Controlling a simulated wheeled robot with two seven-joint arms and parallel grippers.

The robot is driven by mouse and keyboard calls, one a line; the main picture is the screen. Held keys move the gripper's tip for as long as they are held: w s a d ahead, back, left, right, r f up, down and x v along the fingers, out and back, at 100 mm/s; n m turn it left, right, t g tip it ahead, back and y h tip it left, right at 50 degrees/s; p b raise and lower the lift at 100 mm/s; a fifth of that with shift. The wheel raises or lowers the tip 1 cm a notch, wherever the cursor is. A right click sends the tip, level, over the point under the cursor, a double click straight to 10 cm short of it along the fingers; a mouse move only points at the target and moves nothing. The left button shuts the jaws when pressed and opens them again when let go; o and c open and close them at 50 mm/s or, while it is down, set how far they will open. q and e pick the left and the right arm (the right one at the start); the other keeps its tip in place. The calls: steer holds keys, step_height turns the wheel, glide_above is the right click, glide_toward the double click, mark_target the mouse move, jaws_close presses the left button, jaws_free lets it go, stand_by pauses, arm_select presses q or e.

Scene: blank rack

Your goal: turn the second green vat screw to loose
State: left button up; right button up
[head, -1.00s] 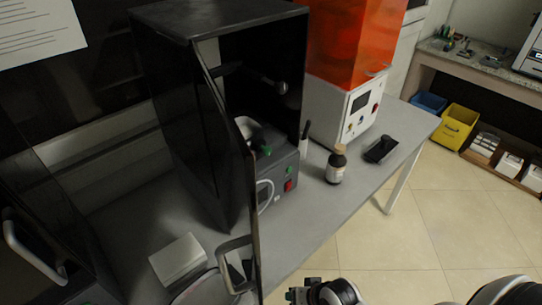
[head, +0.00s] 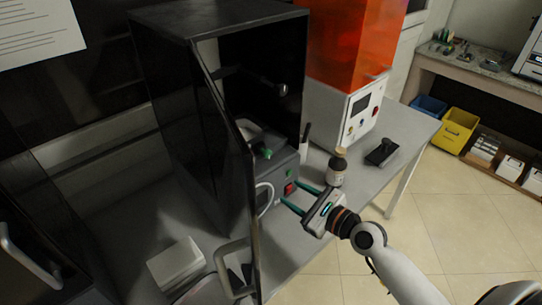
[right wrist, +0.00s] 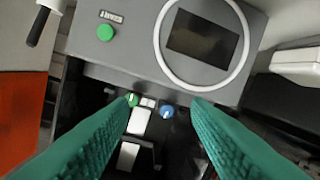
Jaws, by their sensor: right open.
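A small green screw (right wrist: 131,99) with a pale mark shows in the right wrist view, inside the dark machine bay near the left fingertip. A blue screw (right wrist: 166,111) sits to its right. A green knob (head: 267,153) shows in the head view inside the open black cabinet (head: 168,110); I cannot tell which vat screw it is. My right gripper (head: 291,194) is open and empty, in front of the machine's grey front; its teal fingers also show in the right wrist view (right wrist: 161,104), either side of the screws and apart from them. My left gripper is not in view.
The cabinet's open door (head: 247,190) stands left of my right gripper. The machine's front has a green button (head: 291,173) and red switch (head: 290,188). An orange-hooded machine (head: 340,110) and black tray (head: 382,153) are beyond.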

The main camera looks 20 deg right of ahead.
mark_target(269, 154)
steer(key=w+r+m, duration=0.1)
steer(key=w, duration=0.3)
steer(key=w+a+r+m+t+p, duration=0.1)
steer(key=w+m, duration=0.1)
steer(key=w, duration=0.2)
steer(key=w+r+m, duration=0.1)
steer(key=w, duration=0.4)
steer(key=shift+a+t+h+p, duration=0.3)
steer(key=shift+t, duration=0.1)
steer(key=shift+s, duration=0.1)
steer(key=c, duration=0.9)
steer(key=shift+c, duration=0.2)
